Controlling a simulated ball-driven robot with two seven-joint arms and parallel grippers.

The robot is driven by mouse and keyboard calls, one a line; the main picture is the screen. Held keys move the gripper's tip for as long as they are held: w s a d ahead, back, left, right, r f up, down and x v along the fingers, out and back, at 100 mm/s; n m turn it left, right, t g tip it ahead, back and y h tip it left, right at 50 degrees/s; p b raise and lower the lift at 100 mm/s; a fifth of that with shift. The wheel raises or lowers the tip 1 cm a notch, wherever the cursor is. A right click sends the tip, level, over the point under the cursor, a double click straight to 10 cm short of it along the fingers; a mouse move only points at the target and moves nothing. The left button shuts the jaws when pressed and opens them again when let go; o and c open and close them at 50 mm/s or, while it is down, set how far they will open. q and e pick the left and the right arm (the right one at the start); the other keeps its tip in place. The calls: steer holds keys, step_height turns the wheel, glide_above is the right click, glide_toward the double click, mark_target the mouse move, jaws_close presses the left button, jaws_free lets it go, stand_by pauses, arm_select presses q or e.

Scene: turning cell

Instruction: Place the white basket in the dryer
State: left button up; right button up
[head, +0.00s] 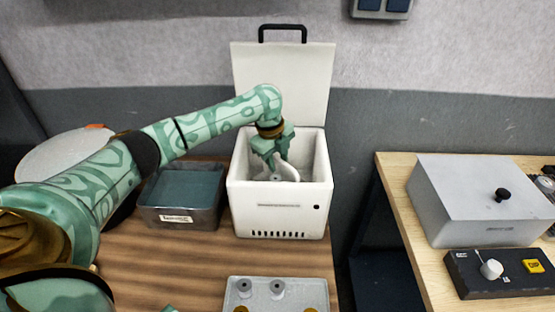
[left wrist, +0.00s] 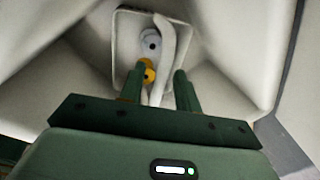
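The dryer (head: 280,207) is a white box with its lid (head: 283,82) raised, standing on the wooden table. The white basket (head: 292,171) is down inside the dryer, mostly hidden by its front wall and my gripper. In the left wrist view the basket (left wrist: 125,42) holds a grey part (left wrist: 150,42) and a brass part (left wrist: 149,74), and its white handle (left wrist: 163,60) rises toward me. My left gripper (head: 277,160) reaches into the dryer. Its fingers (left wrist: 160,84) stand on either side of the handle, with a small gap showing. My right gripper is not in view.
A grey labelled tub (head: 183,218) stands left of the dryer. A light tray (head: 252,301) with grey and brass parts lies in front. On the right table are a grey box with a black knob (head: 480,205) and a black control panel (head: 500,280).

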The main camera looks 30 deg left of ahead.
arm_select(q)
step_height(320, 180, up, 12)
steer(key=s+p, duration=0.2)
steer(key=p, duration=0.2)
steer(key=shift+s+a, duration=0.15)
steer(key=shift+a, duration=0.15)
stand_by(0.8)
